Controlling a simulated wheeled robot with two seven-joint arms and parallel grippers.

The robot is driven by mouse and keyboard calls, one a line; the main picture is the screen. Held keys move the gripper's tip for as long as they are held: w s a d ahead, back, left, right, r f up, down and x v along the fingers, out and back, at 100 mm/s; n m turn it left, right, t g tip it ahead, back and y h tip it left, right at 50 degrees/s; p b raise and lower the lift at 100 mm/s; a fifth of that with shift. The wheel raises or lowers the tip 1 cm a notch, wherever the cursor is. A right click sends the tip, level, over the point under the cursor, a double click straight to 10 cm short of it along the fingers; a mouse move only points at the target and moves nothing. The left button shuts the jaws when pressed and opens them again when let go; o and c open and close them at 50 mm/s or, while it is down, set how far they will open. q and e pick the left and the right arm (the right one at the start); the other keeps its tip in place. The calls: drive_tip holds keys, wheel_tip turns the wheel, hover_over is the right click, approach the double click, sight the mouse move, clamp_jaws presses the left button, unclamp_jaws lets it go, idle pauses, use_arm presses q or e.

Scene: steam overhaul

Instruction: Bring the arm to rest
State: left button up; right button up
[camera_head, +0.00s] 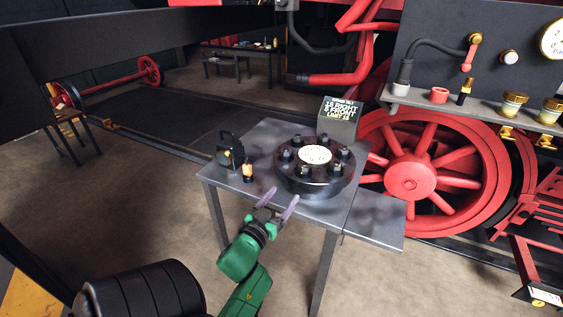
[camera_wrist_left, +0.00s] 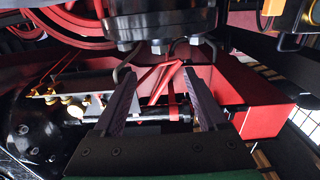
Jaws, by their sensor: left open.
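My left gripper (camera_head: 278,201) reaches up from the bottom of the head view on a green arm. Its two fingers are spread apart with nothing between them. It is at the front edge of a grey metal table (camera_head: 263,143), just in front of a round black fixture (camera_head: 313,183) with a white dial and several dark knobs. In the left wrist view the open fingers (camera_wrist_left: 163,100) frame empty space, and the underside of a round dark part (camera_wrist_left: 150,25) shows above them. My right gripper is not in view.
A small sign (camera_head: 341,113) stands behind the fixture. A black device (camera_head: 229,150) and a small orange-topped item (camera_head: 247,172) stand on the table's left. A large red wheel (camera_head: 410,180) and a dark panel with a shelf (camera_head: 480,108) are at the right.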

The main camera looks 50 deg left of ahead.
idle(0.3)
use_arm(q)
drive_tip(key=s+d+f+m+g+h, duration=0.1)
drive_tip(key=s+d+f+g+h, duration=0.2)
drive_tip(key=f, duration=0.9)
drive_tip(key=s+d+f+m+g, duration=0.1)
drive_tip(key=s+d+f+g, duration=0.3)
drive_tip(key=f, duration=0.8)
drive_tip(key=s+d+f+m+g+h, duration=0.15)
drive_tip(key=d+f, duration=0.25)
drive_tip(key=f, duration=0.8)
drive_tip(key=s+d+f+m+g, duration=0.1)
drive_tip(key=s+f+g, duration=0.3)
drive_tip(key=s+f, duration=0.3)
drive_tip(key=s+d+f+m+g+h, duration=0.1)
drive_tip(key=s+f+g, duration=0.2)
drive_tip(key=s+f, duration=0.4)
drive_tip(key=s, duration=0.8)
drive_tip(key=shift+s+g, duration=0.35)
drive_tip(key=shift+s, duration=0.05)
drive_tip(key=shift+r+m, duration=0.1)
drive_tip(key=shift+m, duration=0.15)
